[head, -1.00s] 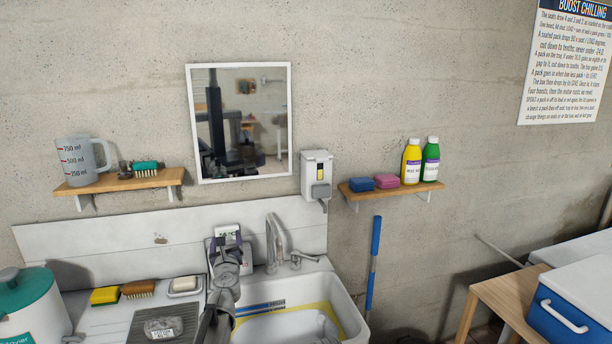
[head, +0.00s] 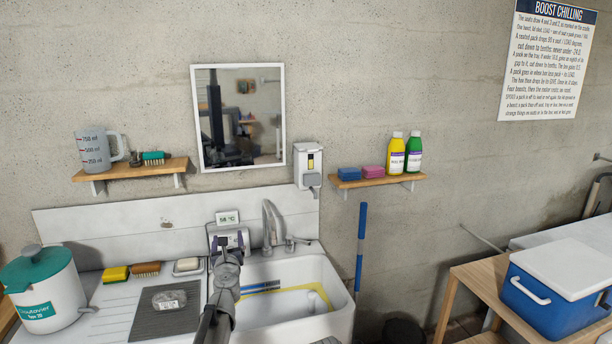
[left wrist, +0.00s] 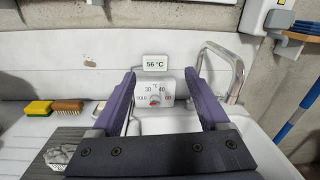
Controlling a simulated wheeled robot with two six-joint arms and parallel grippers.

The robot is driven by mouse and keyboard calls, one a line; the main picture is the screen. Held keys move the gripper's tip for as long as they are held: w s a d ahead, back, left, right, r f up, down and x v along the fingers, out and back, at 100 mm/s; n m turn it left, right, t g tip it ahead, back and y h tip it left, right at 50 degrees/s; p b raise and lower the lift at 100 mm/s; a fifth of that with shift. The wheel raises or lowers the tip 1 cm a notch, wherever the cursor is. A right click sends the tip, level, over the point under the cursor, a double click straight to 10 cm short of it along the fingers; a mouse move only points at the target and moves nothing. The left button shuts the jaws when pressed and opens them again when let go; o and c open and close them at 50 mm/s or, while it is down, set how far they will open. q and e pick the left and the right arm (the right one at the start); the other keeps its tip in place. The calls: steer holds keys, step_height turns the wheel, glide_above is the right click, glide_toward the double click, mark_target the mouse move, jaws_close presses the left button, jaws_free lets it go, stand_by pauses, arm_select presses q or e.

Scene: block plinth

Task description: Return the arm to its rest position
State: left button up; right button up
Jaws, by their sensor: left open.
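My left gripper (head: 230,242) is open and empty, in front of the white dial panel (head: 243,240) on the sink's backsplash. In the left wrist view, its two purple fingers (left wrist: 165,80) stand either side of the panel (left wrist: 167,88). The panel has a knob (left wrist: 155,99) with a red mark and the numbers 30 and 40. I cannot tell how far the fingertips are from the knob. A small display (left wrist: 155,62) above it reads 56 °C; it also shows in the head view (head: 228,217). My right gripper is not in view.
The faucet (head: 270,224) and sink (head: 338,302) are close on the right. A sponge (head: 115,274), brush (head: 146,269), soap dish (head: 188,266) and grey mat (head: 150,322) lie left. A teal-lidded pot (head: 44,297) stands at far left. Shelf (head: 130,171) and mirror (head: 240,165) are above.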

arm_select(q)
steer(key=s+d+f+m+g+h, duration=0.3)
steer(key=s+d+f+m+h, duration=0.3)
steer(key=m, duration=0.7)
steer(key=s+d+f+m+g+h, duration=0.3)
steer(key=s+d+f+m+h, duration=0.15)
steer(key=d+m, duration=0.65)
steer(key=s+a+f+m+g+y, duration=0.25)
steer(key=s+f+m+g, duration=0.2)
steer(key=s, duration=0.35)
steer(key=s+a+f+m+g+y, duration=0.2)
steer(key=s+a+f+m+g, duration=0.15)
steer(key=s+m, duration=0.35)
steer(key=s+a+f+m+g+y, duration=0.25)
steer(key=s+a+f+m, duration=0.2)
steer(key=s, duration=0.45)
steer(key=s+d+f+m+g+b, duration=0.1)
steer(key=s+d, duration=0.4)
steer(key=d, duration=0.6)
steer(key=f+m+y+b, duration=0.1)
steer(key=m+b, duration=0.1)
steer(key=shift+f+m, duration=0.15)
steer(key=shift+m, duration=0.25)
